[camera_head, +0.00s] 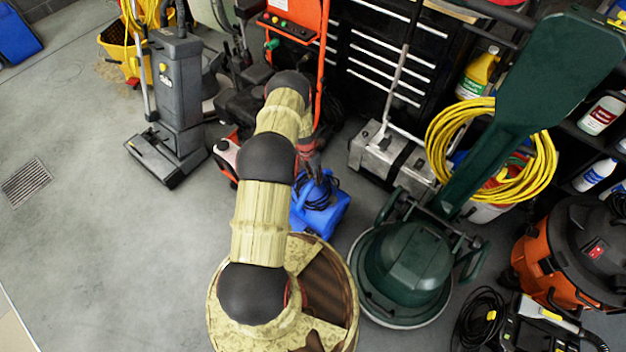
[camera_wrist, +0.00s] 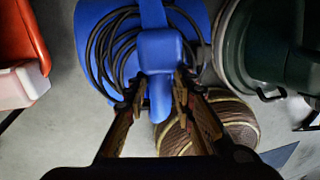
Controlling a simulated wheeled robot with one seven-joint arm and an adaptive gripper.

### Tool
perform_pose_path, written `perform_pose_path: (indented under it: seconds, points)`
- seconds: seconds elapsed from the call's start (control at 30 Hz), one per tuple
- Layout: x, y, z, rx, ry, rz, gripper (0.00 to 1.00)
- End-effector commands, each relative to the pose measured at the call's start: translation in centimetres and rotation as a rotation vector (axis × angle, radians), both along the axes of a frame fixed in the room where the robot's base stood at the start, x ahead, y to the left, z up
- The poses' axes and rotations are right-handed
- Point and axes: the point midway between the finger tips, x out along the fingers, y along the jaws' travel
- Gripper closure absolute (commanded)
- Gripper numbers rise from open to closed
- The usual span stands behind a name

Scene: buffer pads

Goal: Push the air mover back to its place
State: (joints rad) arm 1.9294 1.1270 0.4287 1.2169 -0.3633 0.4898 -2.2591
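The air mover is the blue unit (camera_head: 322,208) on the floor in the middle of the head view, with a dark cord coiled on it. It fills the upper middle of the wrist view (camera_wrist: 185,22), with the cord looped around its blue handle part. My gripper (camera_head: 310,160) reaches down at its upper left side in the head view, partly hidden by my arm. In the wrist view my gripper's two fingers (camera_wrist: 158,82) stand apart on either side of the blue handle part. Whether they touch it is unclear.
A green floor machine (camera_head: 408,255) stands close at the right. A grey upright machine (camera_head: 178,95) stands at the left. A black tool chest (camera_head: 385,50) and a metal-bodied machine (camera_head: 385,155) stand behind. An orange vacuum (camera_head: 545,265) is far right. Floor at left is clear.

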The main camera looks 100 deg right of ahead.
Motion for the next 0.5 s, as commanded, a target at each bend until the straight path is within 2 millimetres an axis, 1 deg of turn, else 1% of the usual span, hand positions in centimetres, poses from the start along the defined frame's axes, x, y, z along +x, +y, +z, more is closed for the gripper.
perform_pose_path:
  seconds: [0.03,0.23,0.5]
  points:
    - [0.1,0.09,-0.05,0.002,-0.001,0.0,0.71]
    - [0.32,0.3,-0.17,0.006,-0.003,0.0,0.59]
    - [0.43,0.38,-0.19,0.008,-0.004,0.0,0.59]
